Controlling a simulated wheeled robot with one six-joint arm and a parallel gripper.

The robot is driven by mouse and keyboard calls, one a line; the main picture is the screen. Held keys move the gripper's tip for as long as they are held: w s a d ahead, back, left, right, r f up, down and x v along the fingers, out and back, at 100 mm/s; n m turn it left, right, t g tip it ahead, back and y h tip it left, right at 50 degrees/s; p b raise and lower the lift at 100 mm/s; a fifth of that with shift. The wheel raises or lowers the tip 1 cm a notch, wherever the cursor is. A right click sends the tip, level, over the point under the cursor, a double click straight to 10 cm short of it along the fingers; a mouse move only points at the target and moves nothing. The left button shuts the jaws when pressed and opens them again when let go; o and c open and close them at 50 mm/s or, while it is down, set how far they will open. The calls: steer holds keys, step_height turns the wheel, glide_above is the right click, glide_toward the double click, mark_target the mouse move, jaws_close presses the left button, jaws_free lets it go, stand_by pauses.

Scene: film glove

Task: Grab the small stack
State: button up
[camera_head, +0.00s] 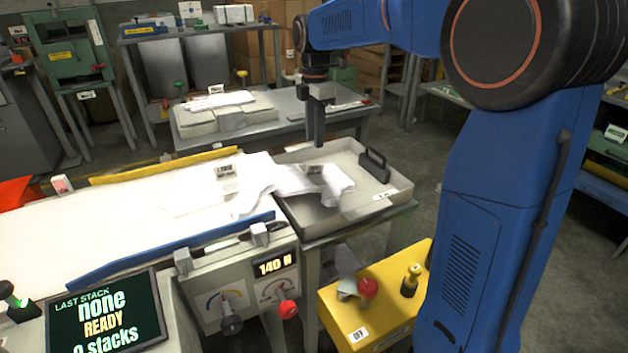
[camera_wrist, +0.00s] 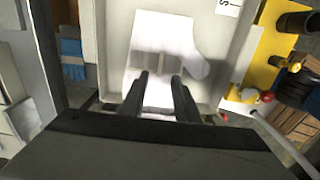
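White glove-shaped film pieces (camera_head: 335,186) lie in the shallow grey tray (camera_head: 395,196) at the belt's end, and some reach over the tray's left edge. Which of them counts as the small stack I cannot tell. In the wrist view one white glove shape (camera_wrist: 165,38), thumb to the right, lies flat in the tray (camera_wrist: 115,45) ahead of my fingertips. My gripper (camera_head: 317,144) hangs pointing down over the tray, apparently above the film. In the wrist view its two fingers (camera_wrist: 160,78) stand apart, with nothing seen held between them.
A black handle-like block (camera_head: 375,165) stands in the tray's back right. The white belt (camera_head: 130,215) has a yellow rail (camera_head: 165,165) and a blue rail (camera_head: 170,250). A yellow box (camera_head: 375,310) with knobs stands in front right. A screen (camera_head: 103,315) reads "LAST STACK none READY".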

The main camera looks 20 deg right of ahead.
mark_target(314, 165)
step_height(314, 165, down, 10)
steer(key=shift+a+f, duration=0.1)
steer(key=shift+a, duration=0.05)
stand_by(0.5)
jaws_close()
